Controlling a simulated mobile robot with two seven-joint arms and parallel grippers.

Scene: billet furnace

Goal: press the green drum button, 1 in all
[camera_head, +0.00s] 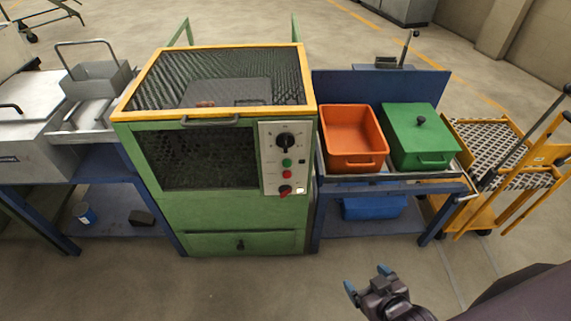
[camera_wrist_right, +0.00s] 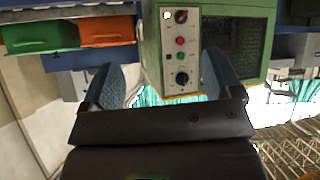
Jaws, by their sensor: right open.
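The green button (camera_head: 286,162) is a small round push button on the grey control panel (camera_head: 270,183) at the right of the green machine's front. It sits below a black rotary knob (camera_head: 285,140) and above a red button (camera_head: 284,173). In the right wrist view, which looks upside down, the green button (camera_wrist_right: 181,57) shows between the fingers. My right gripper (camera_head: 367,279) is open and empty, in front of the machine, to the right of and lower than the panel in the head view, and apart from it. My left gripper is not in view.
The green machine (camera_head: 245,215) has a yellow-edged mesh lid. To its right, an orange bin (camera_head: 353,127) and a green lidded box (camera_head: 418,140) stand on a blue bench. A yellow cart (camera_head: 470,210) is farther right. The floor before the machine is clear.

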